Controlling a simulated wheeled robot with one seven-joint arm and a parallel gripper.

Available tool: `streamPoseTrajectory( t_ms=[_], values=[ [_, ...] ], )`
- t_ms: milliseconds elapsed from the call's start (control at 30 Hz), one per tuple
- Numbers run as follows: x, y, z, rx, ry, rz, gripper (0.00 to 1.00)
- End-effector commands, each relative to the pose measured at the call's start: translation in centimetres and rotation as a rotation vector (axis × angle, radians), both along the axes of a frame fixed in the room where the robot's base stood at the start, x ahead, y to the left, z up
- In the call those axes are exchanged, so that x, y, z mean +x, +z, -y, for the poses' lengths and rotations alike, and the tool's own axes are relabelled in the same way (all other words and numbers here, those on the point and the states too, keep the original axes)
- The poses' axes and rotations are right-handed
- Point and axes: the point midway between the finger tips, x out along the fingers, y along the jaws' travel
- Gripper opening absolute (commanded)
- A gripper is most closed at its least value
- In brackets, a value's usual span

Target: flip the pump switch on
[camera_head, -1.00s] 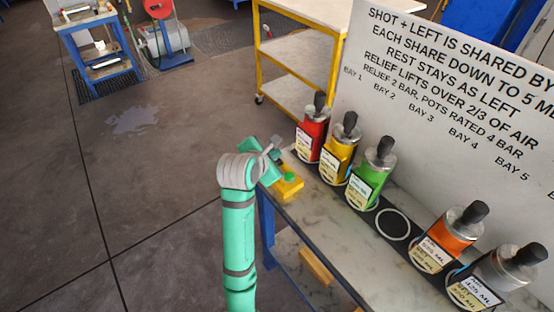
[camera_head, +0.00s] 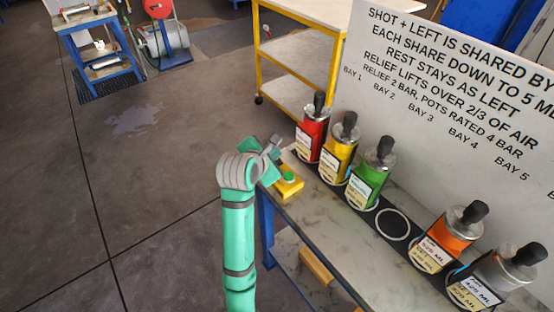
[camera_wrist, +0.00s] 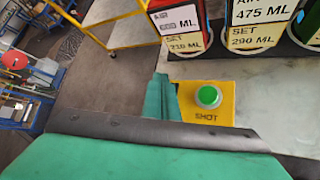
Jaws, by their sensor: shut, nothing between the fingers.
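A yellow box with a round green button (camera_head: 289,177) sits on the left end of the marble-topped bench. In the wrist view the yellow box (camera_wrist: 206,110) carries the word SHOT below its green button (camera_wrist: 208,96). My gripper (camera_head: 272,148) is just left of and above the box. In the wrist view my gripper (camera_wrist: 161,92) shows as green fingers closed together beside the box's left edge, with nothing held. I cannot tell whether it touches the box. No switch labelled pump shows in either view.
Red (camera_head: 312,134), yellow (camera_head: 340,146), green (camera_head: 371,172), orange (camera_head: 447,238) and grey (camera_head: 495,277) vessels stand in a row, with an empty ringed spot (camera_head: 393,224) between green and orange. A white sign board (camera_head: 450,130) rises behind. A yellow-framed cart (camera_head: 297,50) stands beyond.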

Motion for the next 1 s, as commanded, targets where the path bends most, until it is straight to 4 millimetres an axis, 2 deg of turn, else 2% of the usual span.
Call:
streamPoseTrajectory(
  t_ms=[400,1000],
  values=[
    [0.2,-0.9,0.1,0.000,-0.001,-0.002,0.00],
    [0.2,-1.0,0.1,0.000,0.000,0.000,0.00]
  ],
)
